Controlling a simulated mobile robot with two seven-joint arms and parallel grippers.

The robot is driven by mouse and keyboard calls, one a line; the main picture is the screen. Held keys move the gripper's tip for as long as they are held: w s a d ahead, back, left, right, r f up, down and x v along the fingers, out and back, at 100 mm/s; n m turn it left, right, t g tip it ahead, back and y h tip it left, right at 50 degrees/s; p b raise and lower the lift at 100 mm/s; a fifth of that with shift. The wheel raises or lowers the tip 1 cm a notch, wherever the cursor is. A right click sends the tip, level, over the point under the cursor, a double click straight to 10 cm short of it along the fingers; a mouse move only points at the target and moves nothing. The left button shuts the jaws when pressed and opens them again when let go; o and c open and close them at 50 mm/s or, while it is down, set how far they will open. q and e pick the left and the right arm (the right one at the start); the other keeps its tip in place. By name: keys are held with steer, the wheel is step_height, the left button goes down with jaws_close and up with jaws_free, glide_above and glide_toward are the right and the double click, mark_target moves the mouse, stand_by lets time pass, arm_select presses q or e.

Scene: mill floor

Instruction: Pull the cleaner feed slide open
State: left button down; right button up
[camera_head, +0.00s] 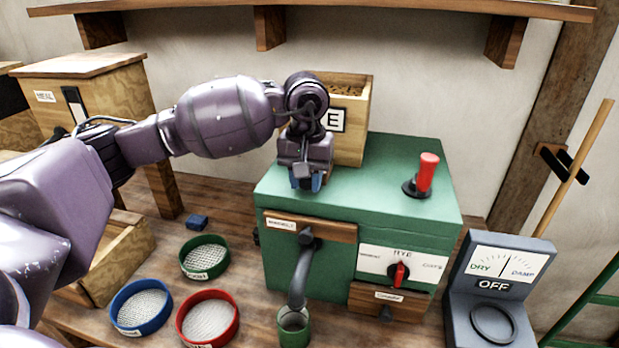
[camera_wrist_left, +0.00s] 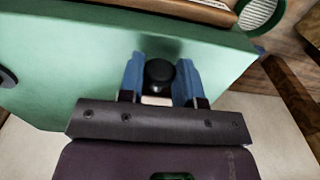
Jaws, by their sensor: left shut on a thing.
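The green cleaner cabinet (camera_head: 360,200) stands on the bench with a wooden hopper (camera_head: 352,140) on top. My left gripper (camera_head: 308,182) reaches down in front of the hopper, over the left part of the cabinet top. In the left wrist view its two blue fingers (camera_wrist_left: 160,80) are shut on a round black knob (camera_wrist_left: 159,75), close above the green top (camera_wrist_left: 90,55). In the head view the gripper hides the knob. Any slide plate behind the knob is hidden, so I cannot tell how far it is out. My right gripper is not in view.
A red-handled lever (camera_head: 427,172) stands on the cabinet's right. The front carries a wooden panel (camera_head: 335,232), a spout (camera_head: 299,275) and a red dial (camera_head: 399,274). Green, blue and red sieves (camera_head: 208,318) lie left. A grey meter (camera_head: 490,285) stands right. A shelf (camera_head: 380,10) runs above.

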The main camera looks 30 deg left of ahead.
arm_select(q)
steer(key=shift+s+d, duration=0.1)
steer(key=shift+s, duration=0.05)
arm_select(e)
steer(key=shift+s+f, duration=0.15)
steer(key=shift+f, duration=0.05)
arm_select(q)
steer(key=c, duration=1.2)
jaws_free()
steer(key=shift+o, duration=1.3)
steer(key=shift+s, duration=0.1)
steer(key=shift+o, duration=0.5)
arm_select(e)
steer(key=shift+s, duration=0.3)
arm_select(q)
steer(key=shift+r, duration=0.1)
